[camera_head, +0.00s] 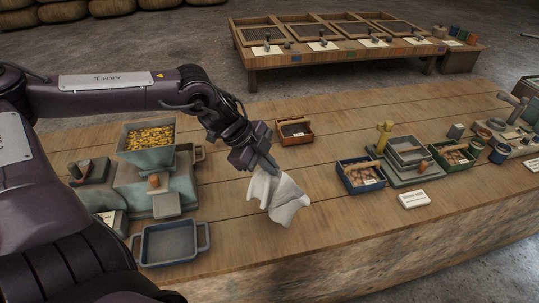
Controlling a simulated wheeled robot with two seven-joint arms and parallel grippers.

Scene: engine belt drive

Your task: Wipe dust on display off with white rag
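My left gripper (268,163) is shut on the white rag (277,197), which hangs crumpled from its fingertips over the middle of the wooden table. The rag seems to hang near the table top; I cannot tell whether its lower end touches. No display with dust can be made out with certainty. A small white label card (412,199) stands at the right front of the table. My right gripper is not in view.
A grey-green machine (160,180) with a hopper of yellow grains stands left, with an empty blue-grey tray (169,243) before it. A blue crate (361,176) and green crate (452,157) flank a scale-like device (405,152). A small brown box (294,132) lies behind the rag.

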